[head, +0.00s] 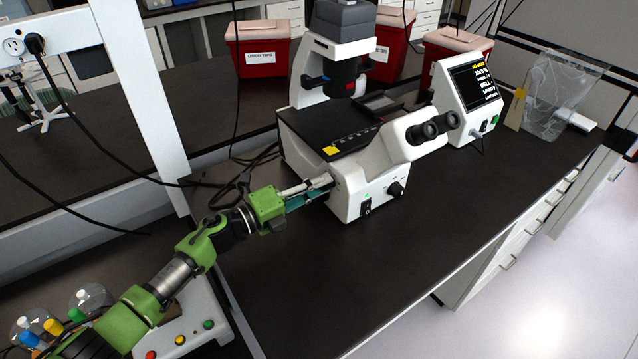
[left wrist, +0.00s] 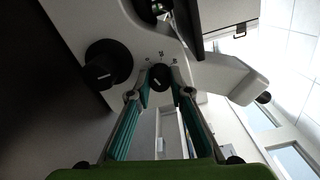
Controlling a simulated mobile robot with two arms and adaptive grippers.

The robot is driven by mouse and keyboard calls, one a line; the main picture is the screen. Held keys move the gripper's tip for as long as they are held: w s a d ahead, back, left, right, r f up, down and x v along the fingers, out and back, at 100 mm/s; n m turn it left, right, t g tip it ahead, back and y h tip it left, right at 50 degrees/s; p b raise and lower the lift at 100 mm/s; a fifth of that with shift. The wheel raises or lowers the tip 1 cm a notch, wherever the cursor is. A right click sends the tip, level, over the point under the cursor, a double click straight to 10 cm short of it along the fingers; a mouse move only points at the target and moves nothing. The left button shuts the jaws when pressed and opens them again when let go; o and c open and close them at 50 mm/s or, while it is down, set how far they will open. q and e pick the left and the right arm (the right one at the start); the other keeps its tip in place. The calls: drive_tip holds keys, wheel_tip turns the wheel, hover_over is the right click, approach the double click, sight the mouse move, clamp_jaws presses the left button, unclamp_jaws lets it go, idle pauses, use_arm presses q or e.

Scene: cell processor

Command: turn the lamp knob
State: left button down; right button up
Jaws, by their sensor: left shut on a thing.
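The white microscope (head: 355,200) stands on the dark bench. In the left wrist view a small round black knob (left wrist: 159,75) with small marks beside it is on the microscope's white body; I take it to be the lamp knob. My left gripper (head: 330,182) reaches the microscope's left side. In the left wrist view its two teal-padded fingers close on either side of the small knob and are shut on it. In the head view the gripper and the body hide this knob. My right gripper is not in view.
A larger black knob (left wrist: 105,64) sits left of the fingers in the left wrist view. On the microscope's front are a black knob (head: 396,188) and a switch (head: 366,208). A display unit (head: 466,103) stands to the right. The bench front is clear.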

use_arm(q)
drive_tip(key=shift+n, duration=0.4)
drive_tip(key=c, duration=1.8)
unclamp_jaws()
drive_tip(key=shift+c, duration=0.2)
drive_tip(key=v, duration=1.2)
